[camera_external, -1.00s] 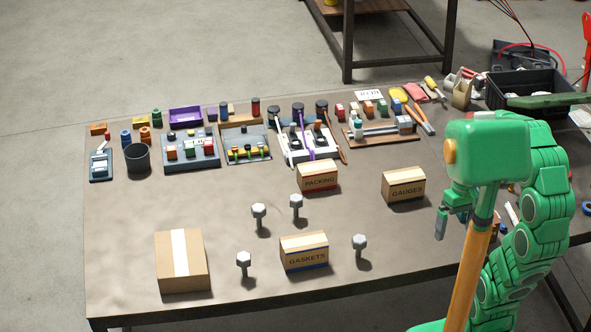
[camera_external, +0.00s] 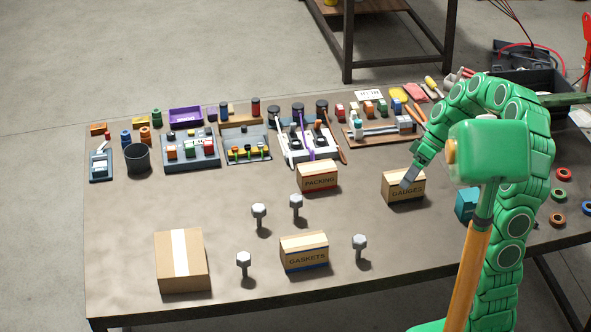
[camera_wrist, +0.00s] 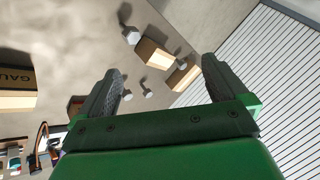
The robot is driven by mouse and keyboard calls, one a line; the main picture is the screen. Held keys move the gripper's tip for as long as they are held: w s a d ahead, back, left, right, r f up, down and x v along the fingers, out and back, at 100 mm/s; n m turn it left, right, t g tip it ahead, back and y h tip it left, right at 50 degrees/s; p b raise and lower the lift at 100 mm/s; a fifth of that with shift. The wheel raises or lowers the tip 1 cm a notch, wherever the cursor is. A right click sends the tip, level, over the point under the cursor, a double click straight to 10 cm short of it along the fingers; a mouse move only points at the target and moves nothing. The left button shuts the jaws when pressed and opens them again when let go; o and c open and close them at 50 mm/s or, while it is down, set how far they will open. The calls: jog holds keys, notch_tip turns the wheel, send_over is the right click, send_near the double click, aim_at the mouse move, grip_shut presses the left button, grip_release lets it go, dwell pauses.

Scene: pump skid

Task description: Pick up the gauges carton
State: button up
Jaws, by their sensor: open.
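The gauges carton (camera_external: 405,197) is a small brown box, upright on the right half of the table in the external view. It also shows in the wrist view, cut off at the left edge (camera_wrist: 15,99), with part of its label readable. My gripper (camera_external: 407,181) overlaps the carton's upper part in the external view; no contact can be made out. In the wrist view my gripper (camera_wrist: 165,78) is open, fingers wide apart, with nothing held. The carton lies left of both fingers there, not between them.
The packing carton (camera_external: 318,178) stands left of the gauges carton. The gaskets carton (camera_external: 304,252), several grey bolts (camera_external: 359,243) and a larger taped box (camera_external: 181,262) stand nearer the front. A blue block (camera_external: 466,206) is on the right. Trays and parts line the back.

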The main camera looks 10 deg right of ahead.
jog(key=w+d+f+n+t+y, duration=0.2)
jog(key=w+d+f, duration=0.3)
jog(key=w, duration=0.5)
jog(key=w+d+f+n+t+y, duration=0.15)
jog(key=w+d+f, duration=0.35)
jog(key=w, duration=0.5)
jog(key=w+d+f+n+t+y, duration=0.1)
jog(key=w+d+f+n+t, duration=0.1)
jog(key=w+d+f, duration=0.35)
jog(key=shift+g, duration=0.25)
jog(key=shift+w+a+f, duration=0.1)
jog(key=shift+a+f, duration=2.3)
jog(key=shift+f, duration=0.15)
jog(key=c, duration=1.2)
jog(key=shift+r, duration=0.1)
